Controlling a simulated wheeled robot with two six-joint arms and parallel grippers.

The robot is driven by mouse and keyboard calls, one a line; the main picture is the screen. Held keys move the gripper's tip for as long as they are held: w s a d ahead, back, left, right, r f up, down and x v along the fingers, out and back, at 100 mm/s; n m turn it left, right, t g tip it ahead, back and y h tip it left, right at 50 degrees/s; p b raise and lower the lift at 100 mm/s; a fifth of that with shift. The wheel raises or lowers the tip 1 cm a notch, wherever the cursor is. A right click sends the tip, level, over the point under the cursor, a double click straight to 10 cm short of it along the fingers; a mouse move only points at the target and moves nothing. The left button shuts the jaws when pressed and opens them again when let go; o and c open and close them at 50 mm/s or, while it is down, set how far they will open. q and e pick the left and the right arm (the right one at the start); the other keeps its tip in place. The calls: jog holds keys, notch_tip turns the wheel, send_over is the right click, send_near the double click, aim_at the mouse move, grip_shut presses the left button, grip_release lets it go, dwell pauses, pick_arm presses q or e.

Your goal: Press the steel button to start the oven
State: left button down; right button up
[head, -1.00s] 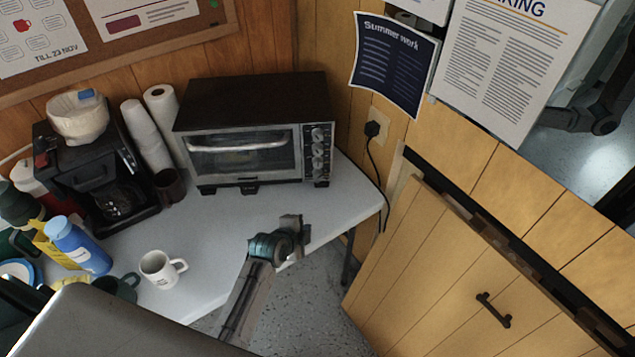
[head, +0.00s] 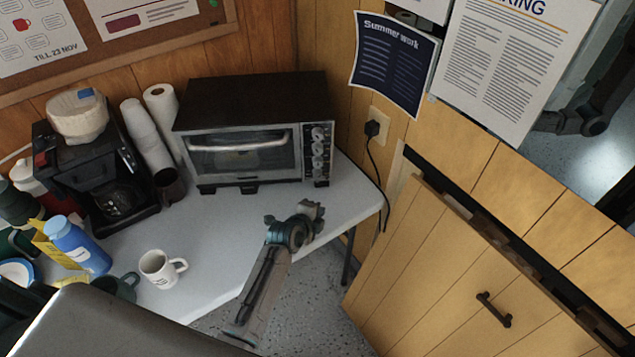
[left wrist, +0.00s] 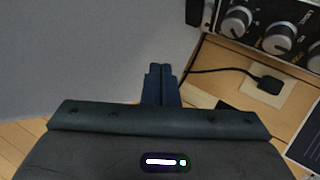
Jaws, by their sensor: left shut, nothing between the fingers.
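The toaster oven (head: 245,95) stands on the grey table, with a glass door (head: 243,155) on its front. Its control panel (head: 318,155) is at the right of the front and carries a column of round knobs. The steel button is too small to make out for certain. In the left wrist view, knobs on the oven panel (left wrist: 265,22) show at the top right. My left gripper (head: 312,208) is in front of and below the panel, apart from it. Its fingers are together and empty, also in the left wrist view (left wrist: 160,82). My right gripper is not in view.
A white mug (head: 158,268), a blue bottle (head: 78,245) and a coffee maker (head: 95,165) stand on the left of the table (head: 215,225). A black cord (head: 378,170) hangs from a wall socket right of the oven. The tabletop before the oven is clear.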

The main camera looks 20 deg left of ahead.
aim_at(317, 181)
pick_arm(q)
jog(key=w+a+b, duration=0.1)
jog(key=w, duration=0.1)
jog(key=w+a+b, duration=0.1)
jog(key=w, duration=0.1)
jog(key=w+a+b, duration=0.1)
jog(key=w, duration=0.2)
jog(key=shift+f, duration=0.1)
jog(key=shift+w+a, duration=0.1)
jog(key=shift+w, duration=0.2)
dwell(1.6)
jog(key=shift+b, duration=0.3)
jog(key=shift+w+a, duration=0.15)
jog(key=shift+w, duration=0.2)
jog(key=shift+w+a+b, duration=0.15)
jog(key=shift+w+b, duration=0.2)
jog(key=shift+b, duration=0.05)
dwell(0.3)
dwell(0.4)
jog(key=shift+s+r+p, duration=0.2)
jog(key=shift+s+p, duration=0.1)
jog(key=shift+s+d, duration=0.3)
jog(key=shift+s, duration=0.15)
